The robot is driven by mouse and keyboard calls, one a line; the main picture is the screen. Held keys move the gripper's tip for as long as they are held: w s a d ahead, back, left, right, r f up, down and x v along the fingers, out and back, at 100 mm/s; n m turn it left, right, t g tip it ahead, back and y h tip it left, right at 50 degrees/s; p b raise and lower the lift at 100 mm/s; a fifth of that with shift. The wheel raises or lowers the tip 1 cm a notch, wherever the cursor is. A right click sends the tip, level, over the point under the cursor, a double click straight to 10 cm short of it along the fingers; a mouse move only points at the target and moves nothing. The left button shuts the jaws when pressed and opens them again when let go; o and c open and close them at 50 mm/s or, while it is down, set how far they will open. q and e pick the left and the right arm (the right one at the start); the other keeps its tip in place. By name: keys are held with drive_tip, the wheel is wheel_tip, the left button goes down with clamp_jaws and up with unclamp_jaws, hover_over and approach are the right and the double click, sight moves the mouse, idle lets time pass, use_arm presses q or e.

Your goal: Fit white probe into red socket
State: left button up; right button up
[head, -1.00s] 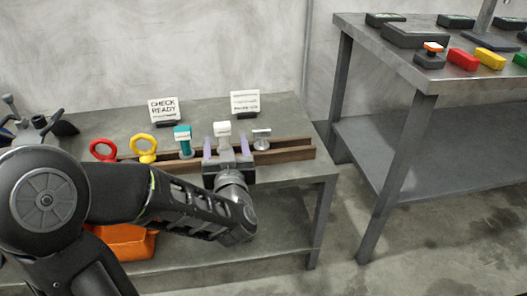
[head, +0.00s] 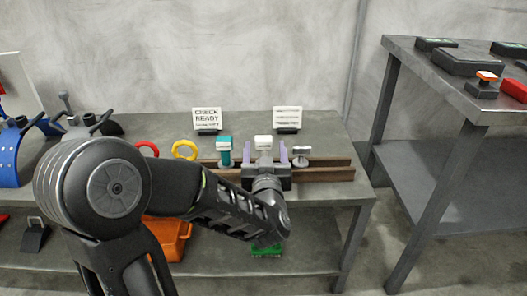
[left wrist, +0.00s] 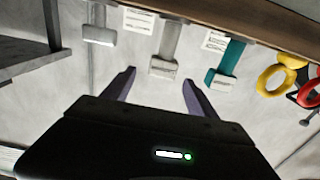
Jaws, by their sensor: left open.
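The white-topped probe (head: 263,142) stands upright in the wooden rack on the low bench; it also shows in the left wrist view (left wrist: 164,68). My left gripper (head: 263,156) is open, with one purple finger on each side of the probe. In the left wrist view the open fingers (left wrist: 158,80) point towards the probe, and I cannot tell whether they touch it. A red block (head: 515,90), perhaps the red socket, is partly cut off on the higher table at the right; no opening shows. My right gripper is not in view.
Yellow (head: 185,149) and red rings stand further left. Two signs stand behind the rack (head: 325,174). A floor gap separates the bench from the higher table (head: 440,85).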

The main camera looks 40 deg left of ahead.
sight(263, 143)
use_arm(q)
drive_tip(key=b+x, duration=0.2)
drive_tip(key=x, duration=0.2)
drive_tip(key=shift+a+f, duration=0.1)
drive_tip(key=shift+a, duration=0.15)
drive_tip(key=shift+w+a, duration=0.25)
drive_tip(key=shift+w, duration=0.15)
drive_tip(key=shift+c, duration=0.5)
clamp_jaws()
